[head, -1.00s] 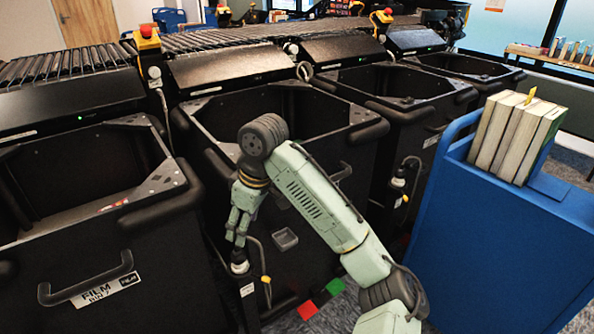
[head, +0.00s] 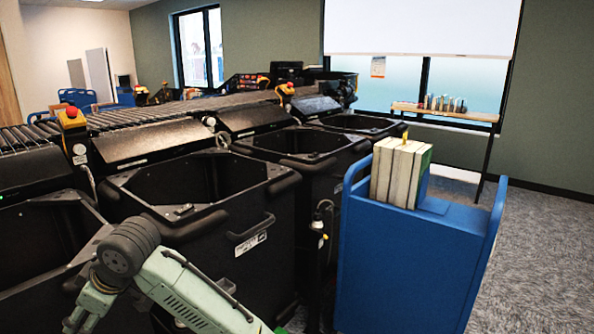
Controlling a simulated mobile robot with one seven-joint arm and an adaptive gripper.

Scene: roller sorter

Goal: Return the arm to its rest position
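My arm (head: 185,290) is pale green with dark grey joints and shows at the bottom left of the head view. It is bent, with its elbow-like dark joint (head: 128,246) in front of the black bins. The end of the arm runs down to the lower left, and my gripper's fingers are cut off or hidden at the bottom edge. I cannot see whether it holds anything.
Black bins (head: 250,222) stand in a row beside a roller conveyor (head: 180,105) with red stop buttons (head: 70,113). A blue cart (head: 400,270) with several upright books (head: 397,172) stands at the right, close to the bins. Carpet (head: 540,260) is clear at far right.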

